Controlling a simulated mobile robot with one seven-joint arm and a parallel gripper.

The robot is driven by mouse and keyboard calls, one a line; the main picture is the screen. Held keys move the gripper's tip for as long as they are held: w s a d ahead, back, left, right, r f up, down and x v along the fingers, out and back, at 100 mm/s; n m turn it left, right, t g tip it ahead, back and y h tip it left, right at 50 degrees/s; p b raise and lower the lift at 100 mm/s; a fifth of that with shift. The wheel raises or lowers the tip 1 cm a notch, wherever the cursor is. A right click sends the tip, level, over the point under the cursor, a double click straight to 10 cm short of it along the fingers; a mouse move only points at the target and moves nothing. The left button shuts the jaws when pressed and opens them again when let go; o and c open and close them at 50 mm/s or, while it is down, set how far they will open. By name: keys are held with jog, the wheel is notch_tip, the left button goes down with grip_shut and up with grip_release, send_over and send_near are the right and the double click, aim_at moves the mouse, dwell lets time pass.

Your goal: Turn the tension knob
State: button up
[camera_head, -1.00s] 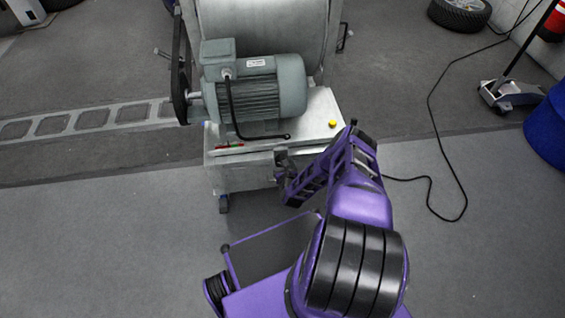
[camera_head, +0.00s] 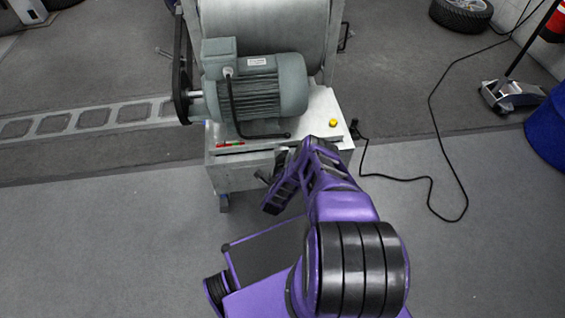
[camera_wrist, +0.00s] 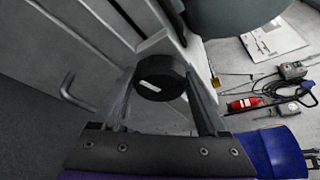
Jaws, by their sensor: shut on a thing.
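The tension knob is a round black knob (camera_wrist: 160,82) with a white mark on its face, seen in the wrist view against the pale machine cabinet. My gripper (camera_wrist: 160,100) has one finger on each side of the knob and is shut on it. The white mark lies slightly tilted from level across the picture. In the head view my gripper (camera_head: 276,172) is at the front face of the machine's base (camera_head: 228,172), and my wrist hides most of the knob there.
A grey-green motor (camera_head: 262,90) sits on the base, with a yellow button (camera_head: 333,123) at its right. A bent handle (camera_wrist: 75,95) juts out at left. A black cable (camera_head: 432,185) lies on the floor.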

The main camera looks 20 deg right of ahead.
jog(key=shift+w+n+h, duration=0.1)
jog(key=shift+n+h, duration=0.3)
jog(key=shift+n, duration=0.4)
jog(key=o, duration=1.3)
jog(key=shift+s+a, duration=0.1)
jog(key=shift+s, duration=0.1)
